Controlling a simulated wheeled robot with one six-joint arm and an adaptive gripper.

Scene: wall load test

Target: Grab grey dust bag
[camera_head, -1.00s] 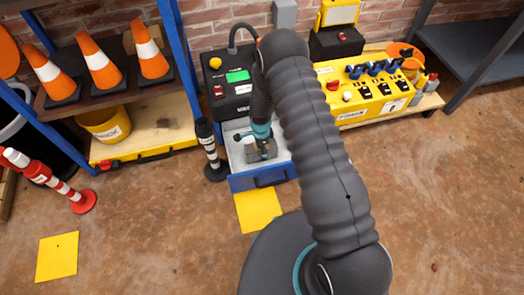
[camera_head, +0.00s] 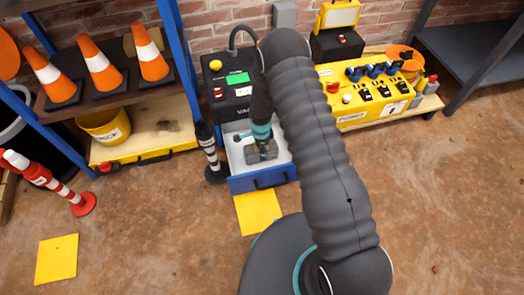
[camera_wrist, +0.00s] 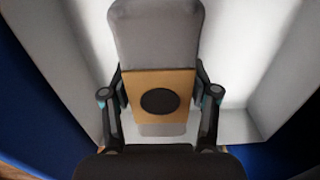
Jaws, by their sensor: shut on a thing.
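The grey dust bag (camera_wrist: 156,38) lies in the open blue drawer (camera_head: 262,181) with a pale inside. In the wrist view it shows a tan collar plate with a dark round opening (camera_wrist: 159,101). My gripper (camera_wrist: 160,95) has one finger on each side of the tan plate and is shut on the bag. In the head view the bag (camera_head: 262,153) is a small grey block under my gripper (camera_head: 262,145), partly hidden by it. The bag's underside is hidden.
The drawer sits below a black vacuum unit (camera_head: 228,90) with a hose. A black-and-white post (camera_head: 209,147) stands close at its left. A yellow power box (camera_head: 365,92) is at the right. Shelves with orange cones (camera_head: 100,63) are at the left. Open floor lies in front.

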